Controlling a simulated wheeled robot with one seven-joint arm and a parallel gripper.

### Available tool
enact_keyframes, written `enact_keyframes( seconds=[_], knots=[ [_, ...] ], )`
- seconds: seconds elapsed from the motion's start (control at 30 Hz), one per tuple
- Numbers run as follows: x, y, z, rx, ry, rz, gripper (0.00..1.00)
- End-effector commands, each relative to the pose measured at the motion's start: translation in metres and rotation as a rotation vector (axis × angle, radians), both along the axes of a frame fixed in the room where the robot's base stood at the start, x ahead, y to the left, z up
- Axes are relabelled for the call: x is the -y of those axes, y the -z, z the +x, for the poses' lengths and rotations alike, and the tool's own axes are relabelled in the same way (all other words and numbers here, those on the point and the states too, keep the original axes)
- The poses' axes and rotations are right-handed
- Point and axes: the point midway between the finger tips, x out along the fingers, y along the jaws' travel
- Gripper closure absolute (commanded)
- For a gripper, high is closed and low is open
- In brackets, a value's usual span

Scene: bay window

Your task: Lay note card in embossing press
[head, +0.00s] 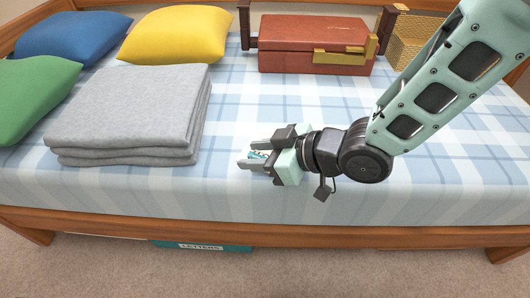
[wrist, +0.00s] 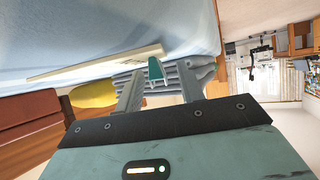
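My gripper (head: 255,156) is low over the checked bed, its two grey fingers apart and pointing left. It also shows in the wrist view (wrist: 160,90), open. A small white and teal thing (head: 262,155), perhaps the note card, shows between the fingers. In the wrist view a long thin cream strip (wrist: 95,63) lies along the bedding just beyond the fingers, with a small teal piece (wrist: 155,70) at its end between them. I cannot tell whether a finger touches it. I cannot make out an embossing press in either view.
A folded grey blanket (head: 125,115) lies left of my gripper. Blue (head: 75,38), yellow (head: 178,35) and green (head: 32,95) pillows are behind and left. A red case (head: 300,38) and wicker basket (head: 408,42) stand at the back. A teal box marked LETTERS (head: 202,246) is under the bed.

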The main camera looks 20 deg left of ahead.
Motion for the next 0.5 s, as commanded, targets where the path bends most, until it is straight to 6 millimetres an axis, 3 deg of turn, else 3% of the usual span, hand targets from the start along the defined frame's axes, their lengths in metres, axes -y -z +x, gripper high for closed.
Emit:
enact_keyframes(
  seconds=[0.13,0.27,0.5],
  knots=[
    [0.0002,-0.0007,0.0001,0.0,0.0,0.0,0.65],
    [0.0003,-0.0007,0.0001,0.0,0.0,0.0,1.0],
    [0.0004,-0.0008,0.0001,0.0,0.0,0.001,1.0]
  ],
)
